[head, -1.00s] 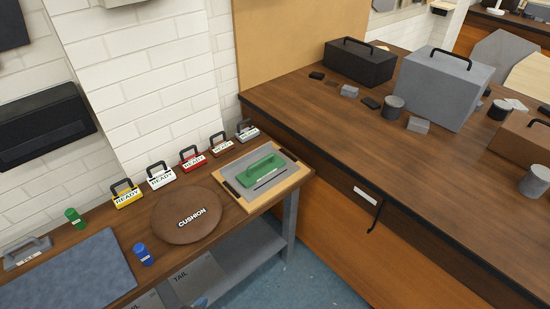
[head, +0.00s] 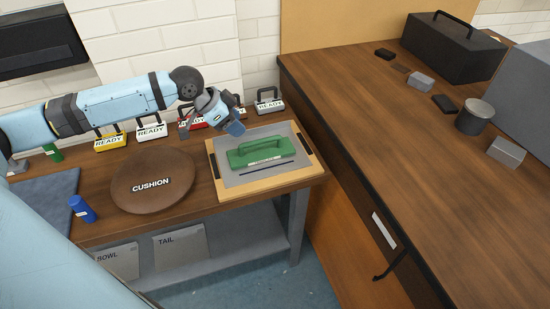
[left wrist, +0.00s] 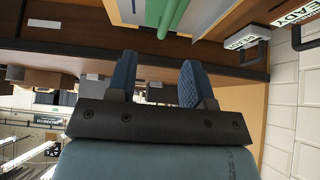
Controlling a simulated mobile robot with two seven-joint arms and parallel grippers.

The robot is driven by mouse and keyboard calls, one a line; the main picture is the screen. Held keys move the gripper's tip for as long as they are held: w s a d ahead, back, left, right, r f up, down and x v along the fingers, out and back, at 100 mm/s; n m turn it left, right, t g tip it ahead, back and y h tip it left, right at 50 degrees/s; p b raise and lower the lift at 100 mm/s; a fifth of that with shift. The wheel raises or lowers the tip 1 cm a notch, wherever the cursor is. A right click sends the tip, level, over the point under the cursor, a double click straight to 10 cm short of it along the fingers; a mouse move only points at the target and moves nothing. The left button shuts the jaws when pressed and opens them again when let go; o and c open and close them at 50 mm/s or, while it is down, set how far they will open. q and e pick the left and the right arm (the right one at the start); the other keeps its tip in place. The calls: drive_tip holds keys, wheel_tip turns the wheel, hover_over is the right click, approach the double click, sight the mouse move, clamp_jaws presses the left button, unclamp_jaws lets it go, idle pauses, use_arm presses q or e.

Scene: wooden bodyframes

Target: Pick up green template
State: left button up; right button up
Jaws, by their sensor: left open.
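The green template (head: 262,152), a flat plate with a raised handle and a white label, lies on a grey panel in a wooden tray (head: 270,185) at the right end of the lower bench. My left gripper (head: 230,118) is open and empty, above the back left of the tray and apart from the template. In the left wrist view both fingers show spread (left wrist: 162,82), and part of the green template (left wrist: 166,14) is at the top edge. My right gripper is not in view.
A round brown cushion (head: 153,180) lies left of the tray. Toolbox-shaped READY blocks, including a yellow one (head: 110,141) and a grey one (head: 270,106), stand along the wall. A higher wooden counter (head: 400,150) rises at right.

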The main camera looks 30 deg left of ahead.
sight(260, 140)
use_arm(q)
drive_tip(key=x, duration=0.4)
drive_tip(key=w+a+b+x, duration=0.1)
drive_tip(key=x, duration=0.1)
drive_tip(key=shift+x, duration=3.15)
drive_tip(key=shift+s+d+r, duration=0.15)
drive_tip(key=shift+s, duration=0.05)
clamp_jaws()
